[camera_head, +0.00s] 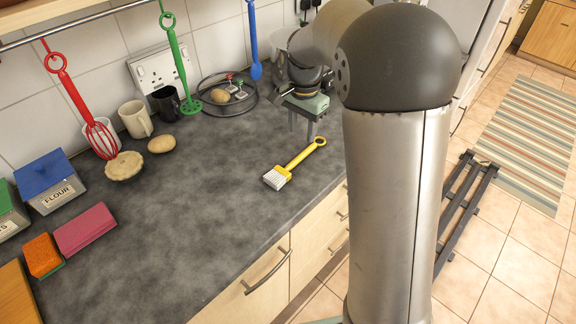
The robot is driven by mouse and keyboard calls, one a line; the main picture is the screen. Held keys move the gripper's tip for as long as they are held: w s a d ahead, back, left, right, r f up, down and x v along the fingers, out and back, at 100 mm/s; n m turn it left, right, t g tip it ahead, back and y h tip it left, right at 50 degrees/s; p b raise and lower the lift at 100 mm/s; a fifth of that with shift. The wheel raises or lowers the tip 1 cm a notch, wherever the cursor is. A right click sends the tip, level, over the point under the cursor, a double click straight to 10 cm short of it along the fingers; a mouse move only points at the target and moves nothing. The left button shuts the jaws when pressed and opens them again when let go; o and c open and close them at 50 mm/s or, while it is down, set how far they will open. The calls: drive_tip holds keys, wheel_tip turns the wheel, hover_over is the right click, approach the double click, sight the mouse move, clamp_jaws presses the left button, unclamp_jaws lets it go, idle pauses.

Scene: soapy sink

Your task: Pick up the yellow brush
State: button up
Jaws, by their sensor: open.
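The yellow brush (299,160) lies flat on the dark worktop near its front edge, in the middle of the head view. Its white bristles point to the lower left and its looped handle to the upper right. My gripper (309,131) is behind and slightly right of the brush handle, with its fingers pointing down over the worktop. The fingers are apart and nothing shows between them. The brush and gripper look apart. My arm hides part of the worktop on the right.
A wire ring (226,94) with a potato stands at the back. A red whisk (88,108), green utensil (178,62) and blue utensil (254,42) hang along the wall. Mugs, a pie (124,166), a flour tin (50,183) and sponges (85,229) are left. The worktop left of the brush is clear.

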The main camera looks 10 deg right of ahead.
sight(299, 157)
wheel_tip(299, 157, down, 3)
drive_tip(key=shift+f, duration=0.15)
drive_tip(key=shift+s+a+f+p, duration=0.2)
drive_tip(key=shift+f+p, duration=0.15)
drive_tip(key=shift+f, duration=1)
drive_tip(key=shift+s+a+f+p, duration=0.15)
drive_tip(key=shift+f+p, duration=0.2)
drive_tip(key=shift+f, duration=0.95)
drive_tip(key=shift+w, duration=0.1)
clamp_jaws()
